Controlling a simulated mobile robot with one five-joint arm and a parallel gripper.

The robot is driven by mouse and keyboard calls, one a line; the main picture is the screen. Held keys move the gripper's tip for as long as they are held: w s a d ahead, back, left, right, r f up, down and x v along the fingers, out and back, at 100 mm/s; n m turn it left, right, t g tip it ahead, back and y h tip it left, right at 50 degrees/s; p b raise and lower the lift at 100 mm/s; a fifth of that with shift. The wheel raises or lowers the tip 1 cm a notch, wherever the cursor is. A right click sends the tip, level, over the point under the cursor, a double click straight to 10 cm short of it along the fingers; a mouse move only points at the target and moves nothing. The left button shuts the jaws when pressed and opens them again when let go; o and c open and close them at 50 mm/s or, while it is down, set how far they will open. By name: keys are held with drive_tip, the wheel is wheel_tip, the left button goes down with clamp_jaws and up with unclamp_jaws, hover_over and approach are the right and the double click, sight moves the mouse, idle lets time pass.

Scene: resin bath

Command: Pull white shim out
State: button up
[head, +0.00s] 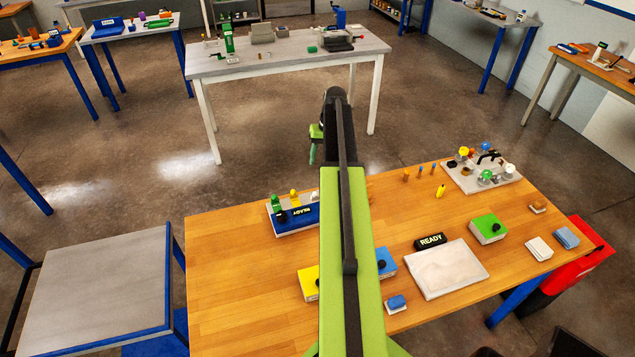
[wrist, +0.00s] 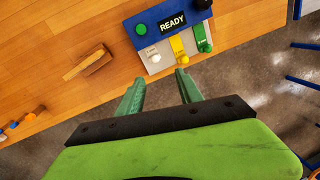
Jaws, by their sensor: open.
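A blue and grey fixture (wrist: 132,38) with a black READY sign (wrist: 172,22) is at the top of the wrist view. The white shim (wrist: 153,55) sits in its near edge, left of a yellow shim (wrist: 178,46) and a green shim (wrist: 200,36). In the head view the fixture (head: 296,226) stands at the table's far left edge, and the white shim (head: 314,196) shows small beside my arm. My gripper (wrist: 160,79) is open and empty, its fingertips short of the fixture. The right fingertip is near the yellow knob. It also shows in the head view (head: 315,150), beyond the table edge.
The wooden table (head: 235,270) also holds a yellow box (head: 309,283), a pale tray (head: 447,269), a green box (head: 488,228) and a rack of coloured knobs (head: 480,172). A wooden piece (wrist: 90,62) lies left of the fixture. Floor is open beyond the far edge.

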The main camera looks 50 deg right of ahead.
sight(316, 193)
drive_tip(key=f+b, duration=0.5)
drive_tip(key=w+f+b, duration=0.1)
drive_tip(key=f+b, duration=0.5)
drive_tip(key=a+f+b, duration=0.1)
drive_tip(key=f+b, duration=0.5)
drive_tip(key=shift+w, duration=0.15)
drive_tip(key=shift+r, duration=0.1)
drive_tip(key=c, duration=0.8)
clamp_jaws()
